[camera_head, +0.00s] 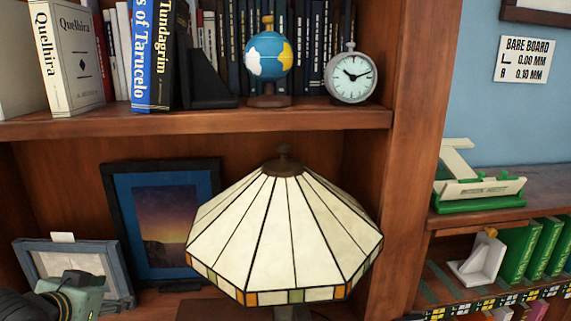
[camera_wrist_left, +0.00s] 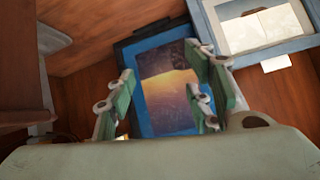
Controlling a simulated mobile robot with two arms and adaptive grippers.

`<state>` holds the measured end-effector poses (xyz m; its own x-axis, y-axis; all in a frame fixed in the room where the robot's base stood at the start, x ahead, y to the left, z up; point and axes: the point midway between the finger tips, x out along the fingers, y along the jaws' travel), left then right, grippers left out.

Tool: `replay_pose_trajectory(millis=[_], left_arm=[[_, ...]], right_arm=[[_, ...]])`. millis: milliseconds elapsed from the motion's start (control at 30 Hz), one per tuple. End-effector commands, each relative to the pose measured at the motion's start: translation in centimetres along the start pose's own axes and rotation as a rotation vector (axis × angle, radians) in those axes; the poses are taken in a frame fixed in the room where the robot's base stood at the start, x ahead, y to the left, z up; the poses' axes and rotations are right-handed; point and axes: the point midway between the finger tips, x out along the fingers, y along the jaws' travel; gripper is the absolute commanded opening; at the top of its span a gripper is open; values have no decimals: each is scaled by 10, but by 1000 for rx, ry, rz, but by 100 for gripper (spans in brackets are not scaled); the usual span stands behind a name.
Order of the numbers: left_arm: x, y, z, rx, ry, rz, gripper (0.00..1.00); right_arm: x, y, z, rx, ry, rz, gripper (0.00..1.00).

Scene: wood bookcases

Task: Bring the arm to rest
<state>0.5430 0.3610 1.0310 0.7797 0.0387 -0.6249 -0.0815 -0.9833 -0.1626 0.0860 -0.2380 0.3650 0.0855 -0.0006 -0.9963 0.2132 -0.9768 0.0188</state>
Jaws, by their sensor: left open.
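My left gripper (camera_head: 75,292) shows at the bottom left of the head view, in front of the lower shelf and overlapping the small grey frame. In the left wrist view the gripper (camera_wrist_left: 167,92) has its green-padded fingers spread apart. Between and beyond them is the blue-matted sunset picture (camera_wrist_left: 165,92), with nothing visible held. The fingertips are not clear in the head view. My right gripper is in neither view.
The grey frame (camera_head: 37,250) and dark-framed sunset picture (camera_head: 167,215) stand near my left gripper. A stained-glass lamp (camera_head: 285,230) is to the right. Above, a shelf (camera_head: 200,122) holds books, a globe (camera_head: 268,55) and a clock (camera_head: 351,75).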

Motion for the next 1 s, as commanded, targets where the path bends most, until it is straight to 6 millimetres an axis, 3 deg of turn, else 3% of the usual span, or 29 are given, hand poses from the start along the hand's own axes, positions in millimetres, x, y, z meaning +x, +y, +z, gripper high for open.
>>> replay_pose_trajectory(millis=[33, 200, 300, 400, 500, 733, 1000], left_arm=[[11, 26, 37, 6, -57, 28, 48], [18, 96, 145, 29, -224, 87, 48], [8, 132, 198, 30, -312, 113, 48], [-8, 160, 240, 25, -385, 132, 48], [-25, 180, 271, 17, -449, 144, 48], [-67, 217, 325, -11, -576, 161, 48], [-8, 227, 370, 1, -602, 162, 48]], right_arm=[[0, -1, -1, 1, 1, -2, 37], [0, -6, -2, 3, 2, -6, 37], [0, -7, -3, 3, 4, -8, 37], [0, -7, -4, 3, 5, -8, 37], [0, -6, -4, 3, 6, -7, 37], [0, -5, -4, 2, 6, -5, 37], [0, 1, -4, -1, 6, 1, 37]])
